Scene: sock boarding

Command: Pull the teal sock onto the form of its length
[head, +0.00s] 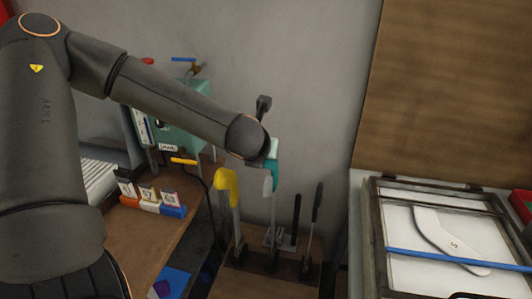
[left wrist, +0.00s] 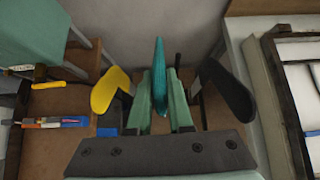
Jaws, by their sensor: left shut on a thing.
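The teal sock (head: 274,172) hangs just below the end of my left arm, at the top of the row of upright forms. It also shows in the left wrist view (left wrist: 159,50), seen narrow and edge-on between the pale green fingers. My left gripper (left wrist: 160,78) is shut on it. In the head view the wrist hides most of the gripper. A pale form (head: 267,185) on a thin post shows beside and below the sock; I cannot tell how far the sock covers it. My right gripper is not in view.
A yellow-topped form (head: 227,187) stands close on the left and black forms (head: 317,202) on the right. Numbered coloured blocks (head: 149,197) sit on the wooden table at left. A framed white panel (head: 408,249) with a blue bar (head: 457,259) lies at right.

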